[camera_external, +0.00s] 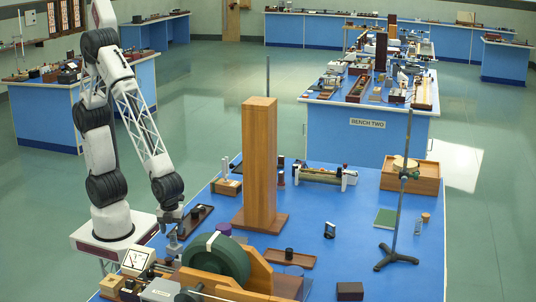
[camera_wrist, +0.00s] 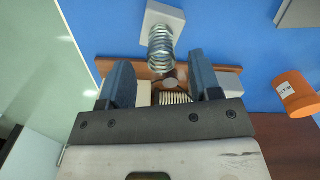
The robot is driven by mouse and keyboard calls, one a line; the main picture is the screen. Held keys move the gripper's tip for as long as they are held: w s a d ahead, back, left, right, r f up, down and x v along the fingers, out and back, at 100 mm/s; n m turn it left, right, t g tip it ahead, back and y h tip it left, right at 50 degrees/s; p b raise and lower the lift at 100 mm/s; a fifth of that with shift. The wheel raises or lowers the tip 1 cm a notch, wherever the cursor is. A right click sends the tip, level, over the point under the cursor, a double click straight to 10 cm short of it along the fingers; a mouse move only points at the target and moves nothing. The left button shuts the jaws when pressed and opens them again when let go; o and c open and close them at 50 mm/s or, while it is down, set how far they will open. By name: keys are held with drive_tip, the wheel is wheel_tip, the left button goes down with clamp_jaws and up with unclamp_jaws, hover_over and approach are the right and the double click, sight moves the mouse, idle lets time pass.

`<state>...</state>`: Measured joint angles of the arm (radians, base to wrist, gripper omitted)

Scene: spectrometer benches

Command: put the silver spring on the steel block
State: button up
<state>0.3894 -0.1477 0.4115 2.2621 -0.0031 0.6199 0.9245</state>
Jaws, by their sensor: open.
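In the wrist view a silver spring (camera_wrist: 160,50) appears as a stack of shiny coils against a pale square piece (camera_wrist: 164,17). I cannot tell whether that piece is its base or a separate block. My gripper (camera_wrist: 160,66) is open, its dark fingers to the left and right of the spring's near end, with gaps on both sides. A grey block (camera_wrist: 231,82) lies right of the right finger; I cannot tell for sure which piece is the steel block. In the external view my gripper (camera_external: 172,226) hangs low over the bench's left edge; the spring is too small to make out there.
An orange cylinder (camera_wrist: 296,94) lies to the right in the wrist view. In the external view a tall wooden column (camera_external: 260,160), a dark green drum (camera_external: 216,262) and a dark tray (camera_external: 195,219) stand near my gripper. The blue bench (camera_external: 350,215) is clearer at right.

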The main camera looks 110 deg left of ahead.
sight(173, 233)
wheel_tip(173, 233, up, 8)
idle(0.4)
drive_tip(key=shift+a, duration=0.1)
idle(0.5)
drive_tip(key=s+a+r+n+t, duration=0.2)
drive_tip(key=s+a+r+n, duration=1.2)
drive_tip(key=a, duration=0.4)
drive_tip(key=shift+s+r+n+t, duration=0.3)
drive_tip(key=shift+s+n, duration=0.1)
drive_tip(key=shift+s, duration=0.3)
